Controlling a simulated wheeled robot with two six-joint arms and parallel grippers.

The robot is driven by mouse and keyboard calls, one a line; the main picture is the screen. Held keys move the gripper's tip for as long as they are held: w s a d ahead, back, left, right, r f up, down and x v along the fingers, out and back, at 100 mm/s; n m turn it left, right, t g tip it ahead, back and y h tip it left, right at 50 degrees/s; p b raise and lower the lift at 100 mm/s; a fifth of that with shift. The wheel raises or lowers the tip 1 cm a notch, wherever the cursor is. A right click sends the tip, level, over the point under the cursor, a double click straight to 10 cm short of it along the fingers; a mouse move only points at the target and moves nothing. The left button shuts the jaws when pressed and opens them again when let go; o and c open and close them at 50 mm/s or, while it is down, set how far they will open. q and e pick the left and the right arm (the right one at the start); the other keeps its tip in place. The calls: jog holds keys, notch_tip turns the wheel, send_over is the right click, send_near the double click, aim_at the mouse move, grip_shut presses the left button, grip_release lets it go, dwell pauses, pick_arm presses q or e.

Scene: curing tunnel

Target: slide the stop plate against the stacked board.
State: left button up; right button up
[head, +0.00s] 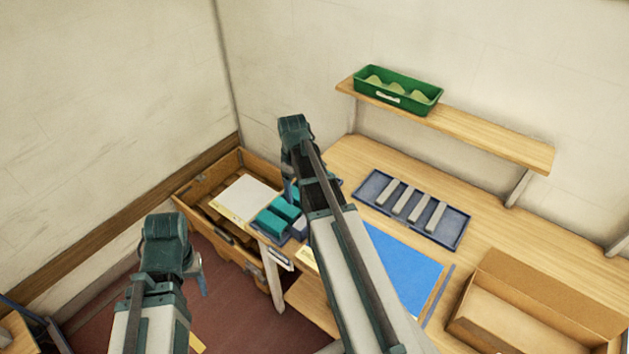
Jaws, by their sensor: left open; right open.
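A pale flat board (243,198) with a light wood edge lies on the wooden crate-like frame (196,187) left of the workbench; I take it for the stacked board. I cannot pick out the stop plate with certainty. My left gripper (201,280) hangs low in front of the wooden frame, apart from the board, mostly hidden behind my own wrist. My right gripper (291,191) points down just right of the board, beside the teal blocks, partly hidden by my forearm. Both are open, and I see nothing held.
Teal blocks (270,222) sit in a blue tray at the bench's left end. A green bin (425,101) stands on the shelf above.

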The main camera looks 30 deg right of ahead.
jog(key=w+d+r+p, duration=0.1)
jog(key=d+r+p, duration=0.1)
jog(key=d+r, duration=0.3)
jog(key=f+b, duration=0.4)
jog(key=f, duration=0.1)
jog(key=d+f+b, duration=0.1)
jog(key=f+b, duration=0.8)
jog(key=f, duration=0.1)
jog(key=shift+d+f+b, duration=0.1)
jog(key=shift+d+b, duration=0.05)
jog(key=shift+b, duration=0.25)
pick_arm(q)
notch_tip(320, 180, down, 10)
pick_arm(e)
jog(key=shift+c, duration=0.3)
grip_shut()
jog(key=shift+s, duration=0.1)
